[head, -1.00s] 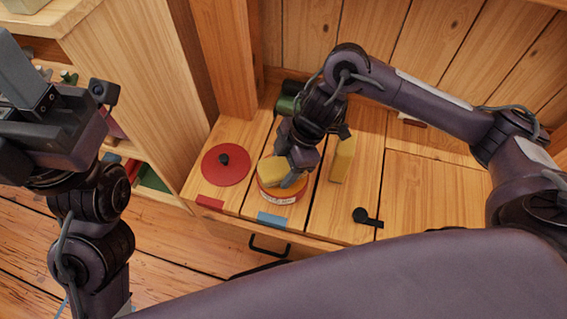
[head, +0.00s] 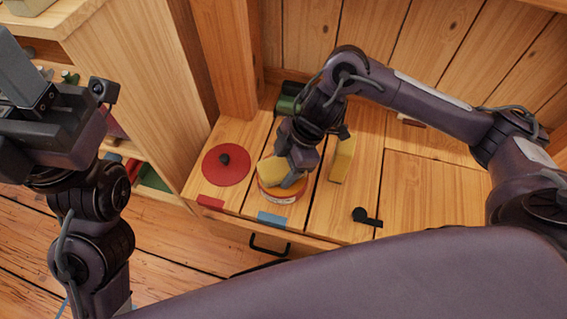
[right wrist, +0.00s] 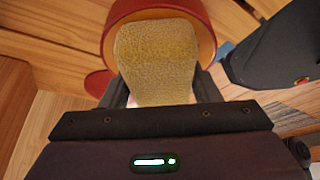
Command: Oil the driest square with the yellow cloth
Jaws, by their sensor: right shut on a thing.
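The yellow cloth (right wrist: 157,60) is a textured pad between the fingers of my right gripper (head: 281,184). The gripper is shut on it. In the head view the cloth (head: 271,170) is over a round red tin (head: 277,195) with a pale label; whether it touches the contents I cannot tell. The tin also shows behind the cloth in the right wrist view (right wrist: 204,35). The wooden top (head: 322,207) is divided into plank-like sections, with a red tag (head: 210,201) and a blue tag (head: 271,219) at the front edge. My left gripper (head: 20,85) is at the far left, its fingertips not clear.
A red disc with a black knob (head: 226,168) lies left of the tin. A yellow block (head: 342,160) stands to its right. A black fitting (head: 366,217) sits near the front edge. Green rolls (head: 289,98) lie at the back. Bare wood is free at right.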

